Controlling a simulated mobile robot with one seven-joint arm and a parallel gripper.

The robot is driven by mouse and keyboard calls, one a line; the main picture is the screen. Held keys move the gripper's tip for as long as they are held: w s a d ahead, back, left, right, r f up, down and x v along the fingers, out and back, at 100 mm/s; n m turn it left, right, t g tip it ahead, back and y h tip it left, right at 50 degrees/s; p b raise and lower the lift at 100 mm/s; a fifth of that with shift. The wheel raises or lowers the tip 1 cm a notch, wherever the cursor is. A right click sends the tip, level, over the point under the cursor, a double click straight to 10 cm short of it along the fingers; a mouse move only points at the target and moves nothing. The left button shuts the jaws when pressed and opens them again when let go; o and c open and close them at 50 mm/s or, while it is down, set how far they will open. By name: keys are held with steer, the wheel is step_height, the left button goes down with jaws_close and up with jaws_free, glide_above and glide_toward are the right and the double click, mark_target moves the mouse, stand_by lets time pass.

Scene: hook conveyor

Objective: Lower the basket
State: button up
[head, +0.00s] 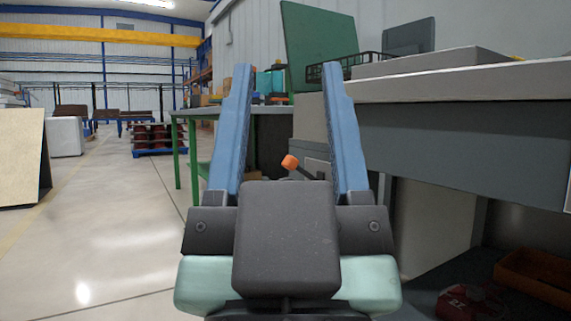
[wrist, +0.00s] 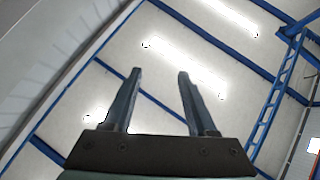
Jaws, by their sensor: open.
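My gripper (head: 288,68) is open and empty, with two blue fingers pointing up and away in the head view. In the wrist view, my gripper (wrist: 160,72) is open against the ceiling, with nothing between its fingers. An orange knob (head: 290,161) on a dark lever shows between the fingers, farther away by a grey housing. A black wire rim (head: 345,65), possibly the basket, shows behind the right finger at the counter's back edge. Most of it is hidden, so I cannot tell its shape or contents.
A grey counter (head: 470,80) with a dark front fills the right. A green table (head: 190,113) with several items stands behind. A green panel (head: 318,40) rises at the back. Open floor (head: 125,220) lies on the left, beside a pale board (head: 20,158).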

steer(key=shift+w+a, duration=0.15)
steer(key=shift+w, duration=0.1)
